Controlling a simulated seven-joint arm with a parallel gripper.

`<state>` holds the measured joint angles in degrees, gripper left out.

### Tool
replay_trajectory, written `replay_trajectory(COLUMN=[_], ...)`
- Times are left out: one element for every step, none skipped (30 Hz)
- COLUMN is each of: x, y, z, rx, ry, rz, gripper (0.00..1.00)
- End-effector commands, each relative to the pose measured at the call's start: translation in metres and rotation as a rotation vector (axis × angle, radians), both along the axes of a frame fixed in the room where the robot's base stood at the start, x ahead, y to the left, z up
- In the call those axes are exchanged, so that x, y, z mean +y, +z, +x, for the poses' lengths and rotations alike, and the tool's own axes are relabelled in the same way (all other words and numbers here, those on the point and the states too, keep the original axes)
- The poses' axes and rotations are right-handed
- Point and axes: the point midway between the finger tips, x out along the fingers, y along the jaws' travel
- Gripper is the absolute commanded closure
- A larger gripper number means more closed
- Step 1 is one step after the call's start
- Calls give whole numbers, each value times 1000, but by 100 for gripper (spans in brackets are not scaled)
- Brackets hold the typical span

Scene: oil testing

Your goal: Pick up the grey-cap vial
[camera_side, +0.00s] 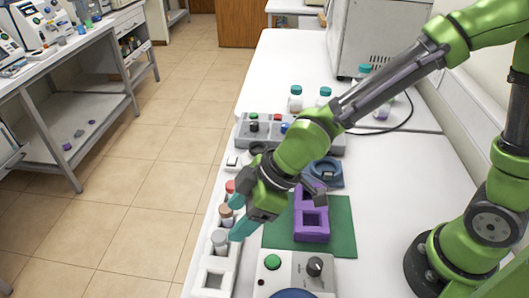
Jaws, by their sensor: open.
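The grey-cap vial (220,241) stands upright in a white rack (213,268) at the left edge of the white table. A brown-cap vial (226,214) and a red-cap vial (230,188) stand behind it in the same row. My gripper (240,214) has teal fingertips and is open. It is just right of the vials, with its near fingertip close to the grey-cap vial. I cannot tell whether that fingertip touches it. Nothing shows between the fingers that they grip.
A purple holder (311,222) stands on a green mat (341,232) right of my gripper. A control box with a green button (272,262) and a black knob is in front. A grey button panel (331,141) and teal-cap bottles (295,99) are farther back.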

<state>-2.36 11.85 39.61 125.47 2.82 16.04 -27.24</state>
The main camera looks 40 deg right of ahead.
Motion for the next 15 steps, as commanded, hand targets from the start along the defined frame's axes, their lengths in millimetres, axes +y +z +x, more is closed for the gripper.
replay_trajectory(x=[4,6,9,10,12,13,15,15,16,17,17,17,18,19,20], y=[-7,-10,-14,-17,-20,-24,-26,-28,-30,-32,-32,-33,-35,-37,-41], z=[0,1,3,4,6,7,8,9,9,10,11,11,12,12,13], rx=[4,3,3,3,4,3,3,3,1,0,0,0,1,1,3], ry=[6,7,7,5,4,4,3,2,4,3,2,2,1,1,2], rz=[-2,-2,-2,0,0,0,0,-1,-2,-2,-2,-1,-2,-1,-2], gripper=[38,38,38,38,38,38,38,38,38,38,38,38,38,38,38])
